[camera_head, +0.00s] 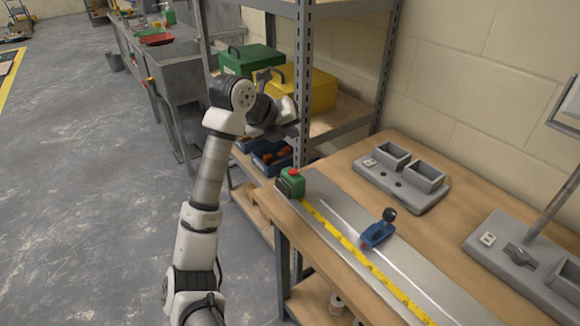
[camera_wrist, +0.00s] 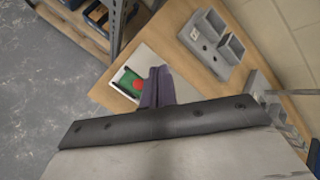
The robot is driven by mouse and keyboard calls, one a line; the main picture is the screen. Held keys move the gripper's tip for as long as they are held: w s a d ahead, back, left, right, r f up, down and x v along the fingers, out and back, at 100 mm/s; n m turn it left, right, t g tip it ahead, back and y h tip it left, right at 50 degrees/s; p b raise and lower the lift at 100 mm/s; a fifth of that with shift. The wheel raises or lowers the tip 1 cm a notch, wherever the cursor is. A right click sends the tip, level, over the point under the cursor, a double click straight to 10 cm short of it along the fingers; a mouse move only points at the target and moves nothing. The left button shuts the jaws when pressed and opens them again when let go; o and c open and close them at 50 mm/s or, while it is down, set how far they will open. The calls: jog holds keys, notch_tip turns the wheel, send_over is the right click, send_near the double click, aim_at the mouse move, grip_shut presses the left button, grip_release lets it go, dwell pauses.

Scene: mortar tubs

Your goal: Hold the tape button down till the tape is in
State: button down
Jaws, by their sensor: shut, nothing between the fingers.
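The green tape measure (camera_head: 290,186) sits at the far left end of a metal plate (camera_head: 330,205) on the workbench. Its red button (camera_head: 294,171) is on top. The yellow tape (camera_head: 365,263) is drawn out along the plate towards the front. In the wrist view the green case (camera_wrist: 127,77) and red button (camera_wrist: 137,84) show just left of my fingers. My gripper (camera_head: 286,128) is up above and behind the tape measure, apart from it, near the shelf post. Its fingers, seen in the wrist view (camera_wrist: 158,85), are shut and empty.
A blue clamp (camera_head: 377,235) with a black knob sits on the plate beside the tape. Grey double-cup fixtures (camera_head: 405,180) stand at the back of the bench. A metal shelf post (camera_head: 302,90) rises close to my gripper, with green (camera_head: 248,60) and yellow (camera_head: 310,92) boxes behind.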

aim_at(290, 175)
notch_tip(290, 175, down, 9)
jog(key=b, duration=0.6)
jog(key=shift+r, duration=0.1)
dwell(2.1)
jog(key=shift+f+b, duration=0.3)
jog(key=shift+f, duration=0.1)
jog(key=shift+f+b, duration=0.3)
jog(key=shift+f, duration=0.1)
dwell(1.2)
jog(key=shift+r+p, duration=0.5)
jog(key=shift+r, duration=0.3)
